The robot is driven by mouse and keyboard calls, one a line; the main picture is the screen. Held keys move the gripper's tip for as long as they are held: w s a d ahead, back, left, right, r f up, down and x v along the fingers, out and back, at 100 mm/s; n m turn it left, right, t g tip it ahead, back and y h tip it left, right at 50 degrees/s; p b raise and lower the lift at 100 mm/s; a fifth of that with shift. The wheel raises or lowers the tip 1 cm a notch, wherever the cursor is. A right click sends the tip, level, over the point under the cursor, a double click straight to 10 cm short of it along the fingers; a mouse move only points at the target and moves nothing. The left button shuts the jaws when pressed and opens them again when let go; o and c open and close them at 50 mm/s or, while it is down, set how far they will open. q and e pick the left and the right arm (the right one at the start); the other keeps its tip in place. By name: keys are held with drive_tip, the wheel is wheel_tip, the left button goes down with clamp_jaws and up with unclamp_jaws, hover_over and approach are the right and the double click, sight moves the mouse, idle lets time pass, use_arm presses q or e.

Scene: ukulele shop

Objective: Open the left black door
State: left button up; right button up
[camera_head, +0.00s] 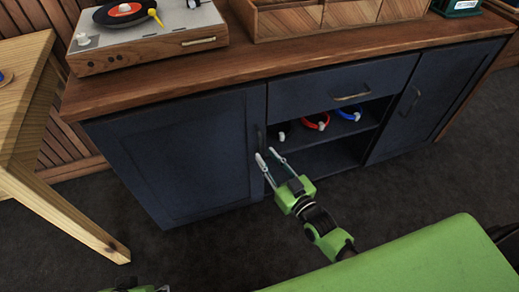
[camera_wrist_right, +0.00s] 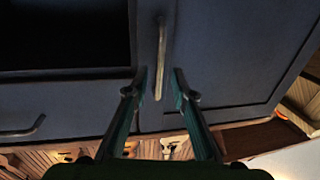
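The left black door (camera_head: 180,150) is a dark blue-black panel on the left side of the cabinet, and it is shut. Its slim upright handle (camera_head: 260,138) is near the door's right edge. My right gripper (camera_head: 266,158) is open in front of this handle. In the right wrist view, the handle (camera_wrist_right: 161,60) stands in the gap between the two open fingertips (camera_wrist_right: 160,77). I cannot tell whether a finger touches it.
A wooden top (camera_head: 290,62) covers the cabinet and carries a record player (camera_head: 150,38) and a wooden tray (camera_head: 330,15). Open shelves (camera_head: 320,155) are right of the door. A wooden table (camera_head: 40,180) stands at left, with dark floor before the door.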

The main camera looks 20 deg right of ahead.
sight(260, 148)
drive_tip(key=x, duration=0.5)
drive_tip(key=shift+b, duration=0.35)
clamp_jaws()
